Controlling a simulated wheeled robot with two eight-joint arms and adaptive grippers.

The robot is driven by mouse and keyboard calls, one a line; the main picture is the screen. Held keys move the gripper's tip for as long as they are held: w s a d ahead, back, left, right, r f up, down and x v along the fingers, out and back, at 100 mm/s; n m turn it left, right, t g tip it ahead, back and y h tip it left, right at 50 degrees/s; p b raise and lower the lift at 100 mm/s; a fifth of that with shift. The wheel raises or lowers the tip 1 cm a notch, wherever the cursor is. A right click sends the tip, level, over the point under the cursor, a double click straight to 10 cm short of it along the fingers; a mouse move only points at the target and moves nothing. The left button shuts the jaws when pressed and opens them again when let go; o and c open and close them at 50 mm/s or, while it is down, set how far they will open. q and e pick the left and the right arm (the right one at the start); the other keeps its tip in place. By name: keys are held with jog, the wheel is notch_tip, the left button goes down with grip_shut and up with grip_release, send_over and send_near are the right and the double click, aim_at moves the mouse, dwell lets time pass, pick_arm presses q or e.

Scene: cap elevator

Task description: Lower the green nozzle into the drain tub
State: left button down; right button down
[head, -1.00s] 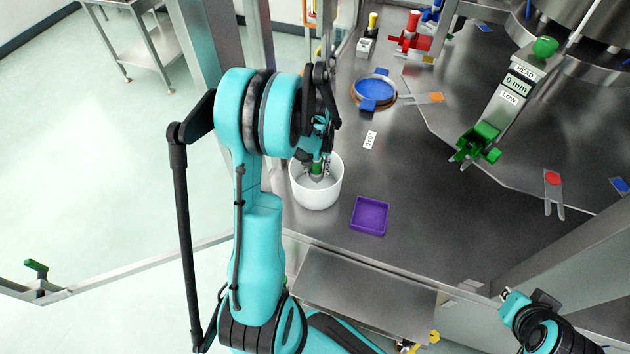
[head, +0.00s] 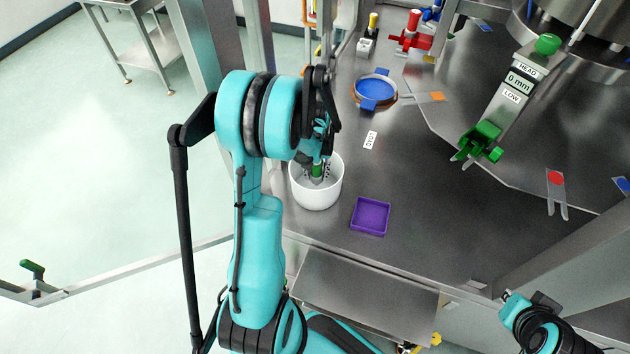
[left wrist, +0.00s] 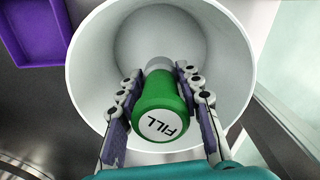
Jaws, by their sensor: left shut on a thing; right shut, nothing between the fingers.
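The green nozzle (head: 317,169) is in my left gripper (head: 316,175), inside the mouth of the white drain tub (head: 322,197). In the left wrist view, the nozzle (left wrist: 162,105) shows its white end marked FILL, with a grey tip pointing into the tub (left wrist: 88,58). Both fingers of the left gripper (left wrist: 160,80) press on its sides. Whether the tip touches the tub floor I cannot tell. My right gripper (head: 508,300) is at the lower right of the head view, far from the tub; its fingers are small and hard to make out.
A purple square tray (head: 371,215) lies right of the tub. A blue-topped round part (head: 375,88) and a LOAD label (head: 370,140) are behind it. A green clamp (head: 478,145) on the head scale stands further right. The table between is clear.

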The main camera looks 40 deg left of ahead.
pick_arm(q)
jog(key=shift+f+b, duration=0.85)
jog(key=shift+f, duration=0.2)
dwell(0.4)
jog(key=c, duration=1)
grip_release()
jog(key=shift+o, duration=0.2)
notch_tip(320, 180, up, 12)
jog(key=shift+r, duration=0.1)
jog(key=s+d+r+m+t, duration=0.2)
jog(key=s+d, duration=0.3)
jog(key=d, duration=0.5)
jog(key=s+d+r+m+t, duration=0.3)
jog(key=s+d+m+t, duration=0.1)
jog(key=d, duration=0.7)
jog(key=shift+s+r+m+t+b, duration=0.35)
jog(key=shift+s+t, duration=0.25)
jog(key=shift+s, duration=0.2)
